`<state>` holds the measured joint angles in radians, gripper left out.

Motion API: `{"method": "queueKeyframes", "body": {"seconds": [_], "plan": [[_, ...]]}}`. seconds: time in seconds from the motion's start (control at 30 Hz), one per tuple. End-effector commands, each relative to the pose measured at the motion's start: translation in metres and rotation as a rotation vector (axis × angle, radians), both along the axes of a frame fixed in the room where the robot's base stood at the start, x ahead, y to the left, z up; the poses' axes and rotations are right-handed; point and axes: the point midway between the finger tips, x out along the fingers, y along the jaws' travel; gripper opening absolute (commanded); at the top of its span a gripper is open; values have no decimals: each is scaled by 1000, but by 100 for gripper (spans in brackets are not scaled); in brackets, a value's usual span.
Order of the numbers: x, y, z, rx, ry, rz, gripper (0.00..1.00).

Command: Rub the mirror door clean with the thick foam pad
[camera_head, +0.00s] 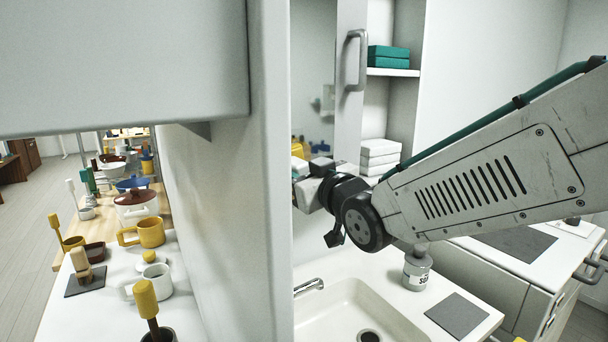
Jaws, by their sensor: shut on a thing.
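The mirror door (312,50) is upright above the sink, with a pale frame and a grey bar handle (356,60) on its right side. My gripper (304,184) is at the lower part of the mirror, reached from the right. Its tip is partly hidden by the white panel edge on the left. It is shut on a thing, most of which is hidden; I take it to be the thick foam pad. A yellow patch shows just above it, and I cannot tell whether that is the pad or a reflection. Contact with the glass cannot be made out.
A white panel (270,180) stands close left of my gripper. Below are the sink (345,310), a faucet (309,287) and a grey canister (417,268). Open shelves hold teal boxes (388,58) and folded white cloths (379,152). The left counter is crowded with mugs and pots.

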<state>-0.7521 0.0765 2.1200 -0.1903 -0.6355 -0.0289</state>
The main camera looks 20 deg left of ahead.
Motion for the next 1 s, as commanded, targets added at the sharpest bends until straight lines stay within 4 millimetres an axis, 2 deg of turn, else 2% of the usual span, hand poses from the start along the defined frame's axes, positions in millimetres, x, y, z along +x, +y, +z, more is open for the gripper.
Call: {"method": "queueKeyframes", "body": {"seconds": [1.0], "plan": [[7, 9, 0, 0, 0, 0, 0]]}}
